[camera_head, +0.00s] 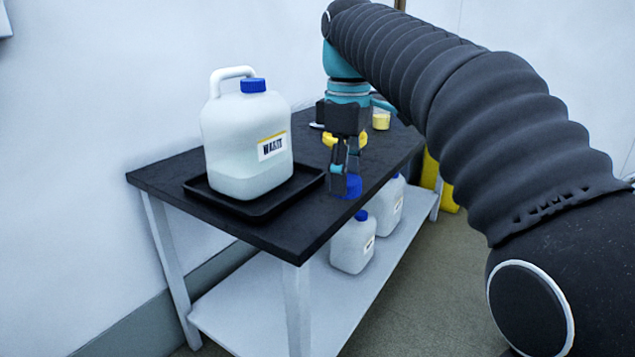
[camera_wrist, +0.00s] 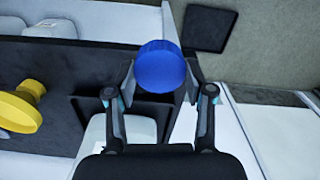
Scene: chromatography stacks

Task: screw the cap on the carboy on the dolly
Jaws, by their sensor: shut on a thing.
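My gripper (camera_head: 345,182) points down over the black bench top in the head view. It is shut on a blue cap (camera_head: 353,187). In the wrist view the cap (camera_wrist: 160,67) sits between the two fingertips, its round top facing the camera. A large whitish carboy (camera_head: 246,140) with its own blue cap and a white handle stands upright in a black tray, left of my gripper. I cannot make out a carboy on a dolly in either view. A dark flat square (camera_wrist: 208,29) lies at the upper right of the wrist view; I cannot tell what it is.
The bench (camera_head: 160,180) has a pale lower shelf (camera_head: 245,310) with two smaller capped carboys (camera_head: 350,247). A yellow-filled container (camera_head: 381,120) stands behind my gripper. Something yellow (camera_head: 447,192) is on the floor beyond the bench. Floor at the right is open.

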